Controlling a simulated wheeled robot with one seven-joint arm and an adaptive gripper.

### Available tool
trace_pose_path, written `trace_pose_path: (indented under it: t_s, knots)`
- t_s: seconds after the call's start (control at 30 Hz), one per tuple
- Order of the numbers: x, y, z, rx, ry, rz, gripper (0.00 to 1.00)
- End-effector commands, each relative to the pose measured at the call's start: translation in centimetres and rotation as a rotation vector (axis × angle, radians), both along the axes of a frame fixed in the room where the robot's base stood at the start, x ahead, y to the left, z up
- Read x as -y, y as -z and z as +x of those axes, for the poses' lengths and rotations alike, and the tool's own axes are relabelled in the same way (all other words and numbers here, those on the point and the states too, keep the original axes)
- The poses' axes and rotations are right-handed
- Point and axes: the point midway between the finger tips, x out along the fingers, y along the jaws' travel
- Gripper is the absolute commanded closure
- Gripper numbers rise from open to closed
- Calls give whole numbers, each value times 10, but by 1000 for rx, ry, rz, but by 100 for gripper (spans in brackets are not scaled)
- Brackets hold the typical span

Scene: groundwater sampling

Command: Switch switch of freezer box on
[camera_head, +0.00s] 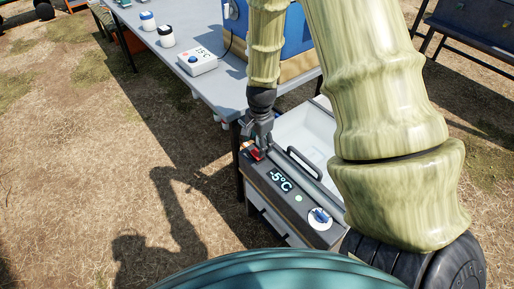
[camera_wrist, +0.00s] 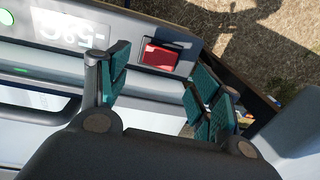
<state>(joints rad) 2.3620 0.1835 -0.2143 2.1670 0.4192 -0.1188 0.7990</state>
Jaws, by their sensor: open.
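The freezer box (camera_head: 253,176) stands on the ground beside the table, with a grey control panel along its near top edge. The red switch (camera_head: 254,154) is at the panel's left end. In the wrist view the red switch (camera_wrist: 164,56) shows in a dark frame. My gripper (camera_head: 262,143) is just above the switch, pointing down. In the wrist view my gripper's teal-padded fingers (camera_wrist: 160,82) are apart, with the switch visible in the gap between them. The fingers hold nothing. I cannot tell whether a fingertip touches the switch.
The panel also has a lit display (camera_head: 281,181) reading -5°C, a green light (camera_head: 298,198) and a blue-and-white knob (camera_head: 319,217). A dark handle (camera_head: 304,163) lies behind the panel. A table (camera_head: 190,85) with jars and a white device (camera_head: 197,61) stands close left. Dry grass at left is clear.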

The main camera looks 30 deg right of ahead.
Motion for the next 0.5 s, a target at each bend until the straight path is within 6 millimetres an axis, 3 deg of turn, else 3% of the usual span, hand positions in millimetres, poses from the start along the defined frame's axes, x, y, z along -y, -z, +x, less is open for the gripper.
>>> trace_pose_path:
  t_s: [0.3, 0.5]
  knots:
    - [0, -47, -3, 1, -1, -1, 36]
    - [0, -64, -5, 1, -1, 0, 36]
